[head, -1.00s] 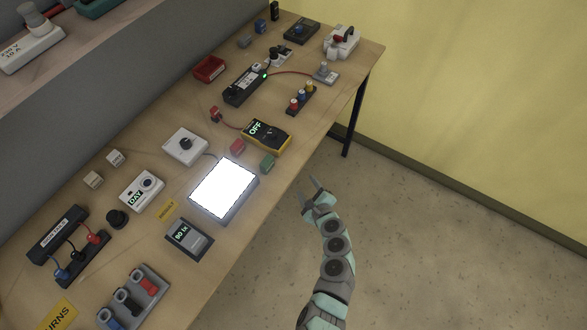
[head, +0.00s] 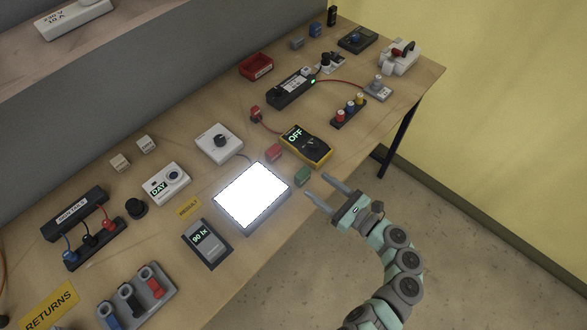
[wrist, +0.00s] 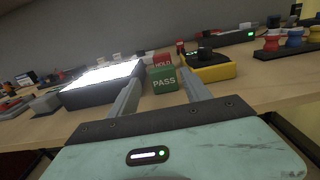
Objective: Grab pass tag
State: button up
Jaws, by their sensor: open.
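The pass tag is a small green block (head: 302,175) near the front edge of the bench, just right of the lit panel. In the wrist view its face reads PASS (wrist: 163,81), and it shows between my two fingers, beyond their tips. My gripper (head: 327,191) is open and empty, off the bench's front edge, a short way from the green block. A red block (head: 273,152) reading HOLD in the wrist view (wrist: 162,60) stands behind the green one.
The bright lightbox (head: 252,195) lies left of the green block. A yellow meter reading OFF (head: 306,146) lies behind and to its right. A light meter (head: 206,244) and a white dial box (head: 219,143) are farther left. The bench front edge is clear near the tag.

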aim_at(305, 177)
jog(key=x, duration=0.6)
jog(key=shift+w+a+f, duration=0.1)
jog(key=shift+a, duration=0.1)
jog(key=b+x, duration=0.1)
jog(key=x, duration=0.3)
jog(key=shift+w+d, duration=0.1)
jog(key=shift+w, duration=0.1)
jog(key=c, duration=1.1)
